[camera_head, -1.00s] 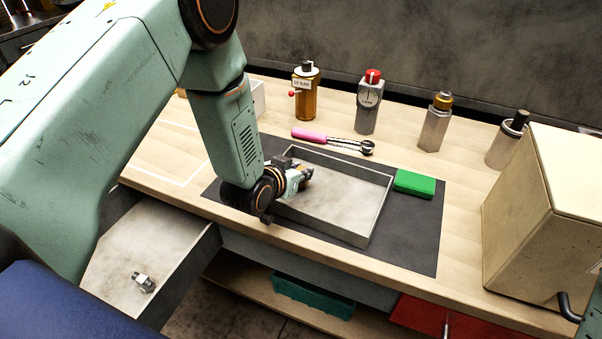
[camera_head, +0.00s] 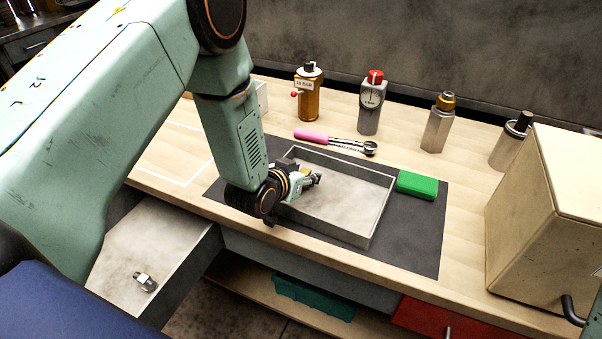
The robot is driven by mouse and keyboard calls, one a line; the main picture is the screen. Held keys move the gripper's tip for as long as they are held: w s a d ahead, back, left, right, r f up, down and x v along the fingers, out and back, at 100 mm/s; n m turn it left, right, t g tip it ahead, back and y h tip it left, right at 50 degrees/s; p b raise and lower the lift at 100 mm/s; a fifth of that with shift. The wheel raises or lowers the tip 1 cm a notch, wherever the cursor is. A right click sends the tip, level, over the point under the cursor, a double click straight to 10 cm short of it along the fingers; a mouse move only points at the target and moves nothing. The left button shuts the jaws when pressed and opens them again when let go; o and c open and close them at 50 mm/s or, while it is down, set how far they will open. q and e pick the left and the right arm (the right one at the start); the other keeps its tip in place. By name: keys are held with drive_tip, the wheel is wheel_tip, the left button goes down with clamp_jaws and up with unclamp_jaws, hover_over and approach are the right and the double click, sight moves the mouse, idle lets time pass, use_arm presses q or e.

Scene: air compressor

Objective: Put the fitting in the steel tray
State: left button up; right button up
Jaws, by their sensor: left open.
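The steel tray (camera_head: 376,222) is a shallow rectangular tray with a pale floor, lying on a dark mat on the workbench. My left gripper (camera_head: 313,178) is open, low over the tray's left part, coming in over its left wall. A small brass-coloured piece (camera_head: 306,172) shows at its fingers, looking like a fitting. It is partly hidden, and I cannot tell whether it rests on the tray floor or touches a finger. Another small metal fitting (camera_head: 145,281) lies in the open drawer at the lower left. My right gripper is out of view.
A green block (camera_head: 417,185) sits just right of the tray. A pink-handled ratchet (camera_head: 335,140) lies behind it. Several bottle-like units, one of them amber (camera_head: 308,95), stand along the back. A large beige box (camera_head: 545,215) fills the right end.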

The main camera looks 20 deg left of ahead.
use_arm(q)
drive_tip(key=shift+a+r, duration=0.1)
drive_tip(key=shift+r, duration=0.2)
drive_tip(key=p+v, duration=0.2)
drive_tip(key=v, duration=0.9)
drive_tip(key=shift+f, duration=0.1)
drive_tip(key=s+f+g, duration=0.1)
drive_tip(key=s+f, duration=0.1)
drive_tip(key=s+f+g, duration=0.1)
drive_tip(key=s+f, duration=0.2)
drive_tip(key=shift+s+d, duration=0.2)
drive_tip(key=shift+s, duration=0.05)
drive_tip(key=s+f+n+g, duration=0.1)
drive_tip(key=s+f+g, duration=0.4)
drive_tip(key=s, duration=0.7)
drive_tip(key=s+f+g+y, duration=0.1)
drive_tip(key=s+f+g, duration=0.4)
drive_tip(key=s, duration=0.8)
wheel_tip(320, 180, down, 2)
drive_tip(key=shift+s+f+n, duration=0.1)
drive_tip(key=shift+s+n, duration=0.2)
drive_tip(key=shift+n, duration=0.1)
drive_tip(key=shift+d+f, duration=0.1)
